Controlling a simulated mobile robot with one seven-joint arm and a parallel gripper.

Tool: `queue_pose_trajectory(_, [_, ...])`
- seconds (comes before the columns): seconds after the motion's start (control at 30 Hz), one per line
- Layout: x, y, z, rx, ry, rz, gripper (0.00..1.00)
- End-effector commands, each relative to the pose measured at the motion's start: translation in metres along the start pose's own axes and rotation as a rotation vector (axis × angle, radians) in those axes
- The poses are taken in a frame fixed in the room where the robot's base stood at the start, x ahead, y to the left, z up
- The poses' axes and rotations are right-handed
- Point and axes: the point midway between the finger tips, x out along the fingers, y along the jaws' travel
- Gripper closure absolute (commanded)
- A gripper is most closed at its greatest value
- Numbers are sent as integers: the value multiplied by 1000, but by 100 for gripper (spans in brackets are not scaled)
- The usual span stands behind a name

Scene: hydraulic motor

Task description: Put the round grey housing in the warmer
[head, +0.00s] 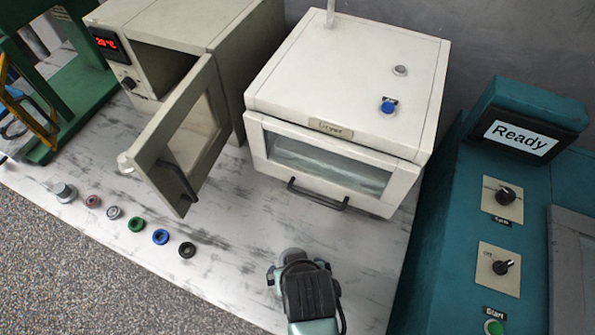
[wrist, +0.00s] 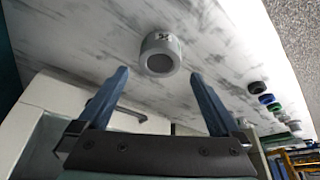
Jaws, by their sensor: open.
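The round grey housing (wrist: 161,52) stands on the marbled table in the wrist view, ahead of my gripper (wrist: 160,76) and roughly centred between its fingers. In the head view only the top of the housing (head: 293,253) shows just beyond my gripper (head: 298,269), which hides the rest. My gripper is open and empty, and the housing looks apart from the fingers. The warmer seems to be the beige box (head: 205,22) at the back left with a red temperature display (head: 106,43). Its door (head: 180,140) stands open towards the table front.
A white cabinet (head: 345,75) with a shut glass-front door stands right of the warmer. A teal machine (head: 510,180) reading "Ready" is at the right. Several small rings and parts, including a green ring (head: 137,224), line the table's front left. The table between them and my gripper is clear.

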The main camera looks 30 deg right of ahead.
Motion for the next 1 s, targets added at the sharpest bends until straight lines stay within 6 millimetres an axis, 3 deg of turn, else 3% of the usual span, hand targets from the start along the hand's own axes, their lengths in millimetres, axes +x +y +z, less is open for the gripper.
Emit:
queue_pose_trajectory(0.1, [-22,0,0,0,1,0,0])
queue_pose_trajectory(0.3, [-43,0,0,0,1,0,0])
queue_pose_trajectory(0.67, [-48,0,-5,-2,13,0,0])
queue_pose_trajectory(0.77, [-58,-3,-37,-17,104,-1,0])
queue_pose_trajectory(0.87, [-86,-13,-102,-48,296,-9,0])
queue_pose_trajectory(0.97, [-141,-33,-182,-84,565,-33,0])
queue_pose_trajectory(1.0, [-169,-42,-212,-96,678,-48,0])
